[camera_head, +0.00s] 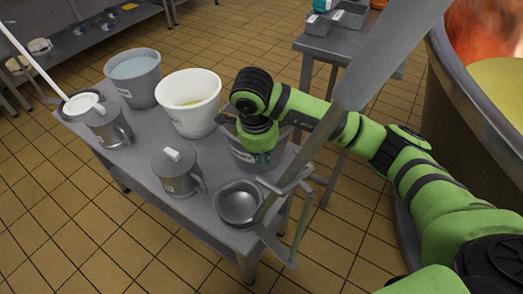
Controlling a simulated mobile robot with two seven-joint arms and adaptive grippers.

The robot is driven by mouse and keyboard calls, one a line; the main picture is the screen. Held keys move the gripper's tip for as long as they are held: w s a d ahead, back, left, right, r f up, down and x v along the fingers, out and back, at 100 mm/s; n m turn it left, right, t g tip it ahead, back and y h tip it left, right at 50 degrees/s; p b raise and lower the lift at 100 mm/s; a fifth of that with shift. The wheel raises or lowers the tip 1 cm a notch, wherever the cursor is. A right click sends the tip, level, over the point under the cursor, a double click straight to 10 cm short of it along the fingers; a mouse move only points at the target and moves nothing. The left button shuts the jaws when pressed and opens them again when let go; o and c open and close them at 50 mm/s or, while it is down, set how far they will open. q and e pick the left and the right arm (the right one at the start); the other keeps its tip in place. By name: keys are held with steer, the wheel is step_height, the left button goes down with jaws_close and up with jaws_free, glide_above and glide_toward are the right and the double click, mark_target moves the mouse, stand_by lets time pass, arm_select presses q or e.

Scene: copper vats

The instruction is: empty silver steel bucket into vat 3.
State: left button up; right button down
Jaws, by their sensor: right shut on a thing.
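The silver steel bucket (239,154) stands on the grey metal table, at its right end. My right gripper (262,150) points down at the bucket from above and is shut on it, apparently at the rim. My wrist hides the fingertips and most of the bucket's opening, so its contents do not show. A large vat (468,88) with a thick metal rim and pale yellow contents stands at the right edge. No number shows on it, so I cannot tell whether it is vat 3. My left gripper is out of view.
On the table (215,222) stand a white bucket (190,108), a grey bucket with pale liquid (135,80), lidded metal jugs (178,175) and a round steel bowl (240,205). A long grey paddle (380,55) slants across the foreground. Another table (335,42) stands behind.

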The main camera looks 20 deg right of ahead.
step_height(320, 180, up, 8)
steer(key=shift+w+f+p, duration=0.1)
steer(key=shift+p, duration=0.65)
step_height(320, 180, up, 4)
steer(key=shift+f+p, duration=0.15)
steer(key=shift+p, duration=0.7)
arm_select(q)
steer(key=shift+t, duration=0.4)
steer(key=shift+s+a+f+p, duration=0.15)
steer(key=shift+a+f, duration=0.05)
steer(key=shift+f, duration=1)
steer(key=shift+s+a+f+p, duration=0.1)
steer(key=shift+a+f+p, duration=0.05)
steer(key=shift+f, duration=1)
arm_select(e)
steer(key=shift+r, duration=0.5)
